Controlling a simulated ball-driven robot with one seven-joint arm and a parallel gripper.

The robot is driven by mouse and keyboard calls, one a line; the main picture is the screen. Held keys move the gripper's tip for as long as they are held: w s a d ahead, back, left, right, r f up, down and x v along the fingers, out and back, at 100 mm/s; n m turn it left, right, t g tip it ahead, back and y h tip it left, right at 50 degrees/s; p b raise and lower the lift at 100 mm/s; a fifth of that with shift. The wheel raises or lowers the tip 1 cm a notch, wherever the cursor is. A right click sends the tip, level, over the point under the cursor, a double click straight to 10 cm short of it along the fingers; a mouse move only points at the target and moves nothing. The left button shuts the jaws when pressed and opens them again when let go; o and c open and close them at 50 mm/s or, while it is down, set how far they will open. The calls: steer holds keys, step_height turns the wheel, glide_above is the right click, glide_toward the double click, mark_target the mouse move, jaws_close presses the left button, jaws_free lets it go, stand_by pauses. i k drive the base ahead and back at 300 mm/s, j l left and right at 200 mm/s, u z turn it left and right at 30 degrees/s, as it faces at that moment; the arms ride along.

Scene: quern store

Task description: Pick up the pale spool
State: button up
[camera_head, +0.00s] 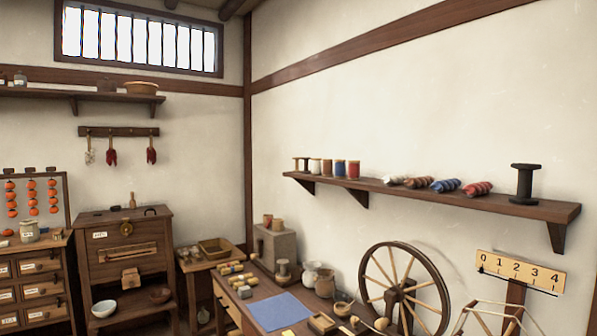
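A row of small thread spools stands at the left end of the long wall shelf (430,194). A pale, cream-coloured spool (316,166) stands upright among them, beside a reddish-brown one (327,167), a blue one (340,168) and an orange-brown one (353,170). Slim spools at the row's left end are too small to make out well. A large dark spool (524,184) stands alone near the shelf's right end. My gripper is not in view, so whether it is open or holds anything does not show.
Wound yarn hanks (445,185) lie along the shelf's middle. Below are a spinning wheel (405,290), a numbered board (520,272) and a worktable with a blue cloth (281,311), jars and small blocks. Drawer cabinets (125,250) stand at the left.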

mark_target(297, 159)
steer(key=i+j+u, duration=0.6)
steer(key=i, duration=0.3)
steer(key=i+j+u, duration=0.25)
steer(key=i, duration=0.2)
steer(key=i+u, duration=0.3)
steer(key=i, duration=0.2)
steer(key=i+z, duration=0.1)
steer(key=i, duration=0.45)
steer(key=i+j+z, duration=0.15)
steer(key=i, duration=0.45)
steer(key=i+j+z, duration=0.1)
steer(key=i, duration=0.45)
